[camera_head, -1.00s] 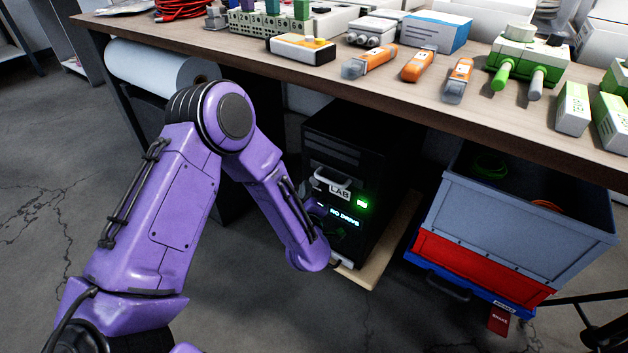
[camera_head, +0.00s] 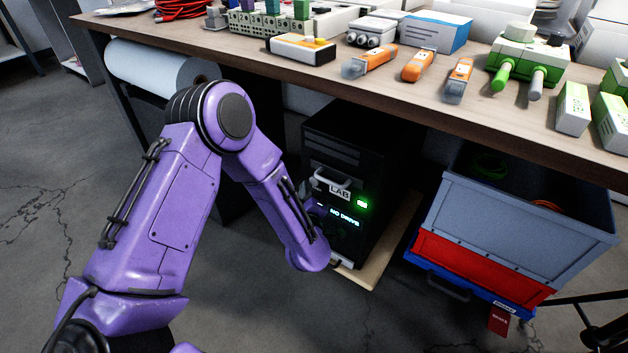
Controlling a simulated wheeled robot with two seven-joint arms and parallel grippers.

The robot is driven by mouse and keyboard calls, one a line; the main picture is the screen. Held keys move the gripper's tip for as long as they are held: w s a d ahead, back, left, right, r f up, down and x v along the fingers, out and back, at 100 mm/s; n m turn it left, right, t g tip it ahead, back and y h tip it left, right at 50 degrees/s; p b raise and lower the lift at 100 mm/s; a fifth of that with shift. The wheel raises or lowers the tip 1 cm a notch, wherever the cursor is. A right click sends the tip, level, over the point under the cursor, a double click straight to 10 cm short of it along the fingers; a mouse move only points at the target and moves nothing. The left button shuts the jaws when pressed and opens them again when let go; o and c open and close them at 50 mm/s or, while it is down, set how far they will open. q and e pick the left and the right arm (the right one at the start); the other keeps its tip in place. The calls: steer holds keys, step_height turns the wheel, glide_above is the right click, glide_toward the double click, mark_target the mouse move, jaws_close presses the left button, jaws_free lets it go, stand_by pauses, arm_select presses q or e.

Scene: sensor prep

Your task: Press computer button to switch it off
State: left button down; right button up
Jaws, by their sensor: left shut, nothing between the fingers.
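The computer (camera_head: 375,160) is a black tower under the table, on a light wooden board (camera_head: 385,255). Its front carries a LAB label, a lit green light (camera_head: 361,203) and a small lit text display (camera_head: 346,218). My left arm reaches down from the left, its purple wrist in front of the tower's lower left front. My left gripper (camera_head: 312,188) is dark and small, shut and empty, close to the tower's front beside the label. The wrist partly hides it; I cannot tell whether it touches the tower. The button is not clearly visible. My right gripper is out of view.
The table (camera_head: 440,120) overhangs the tower and holds several tools and boxes. A blue-grey crate (camera_head: 520,225) with a red front stands to the right of the tower. A white roll (camera_head: 150,70) hangs under the table at left. The floor in front is clear.

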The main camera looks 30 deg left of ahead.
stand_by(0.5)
arm_select(q)
steer(key=shift+w, duration=0.45)
stand_by(0.4)
steer(key=shift+s+r+p, duration=0.1)
steer(key=shift+s+p, duration=0.15)
steer(key=shift+p, duration=0.1)
steer(key=shift+s, duration=0.2)
steer(key=shift+s, duration=0.1)
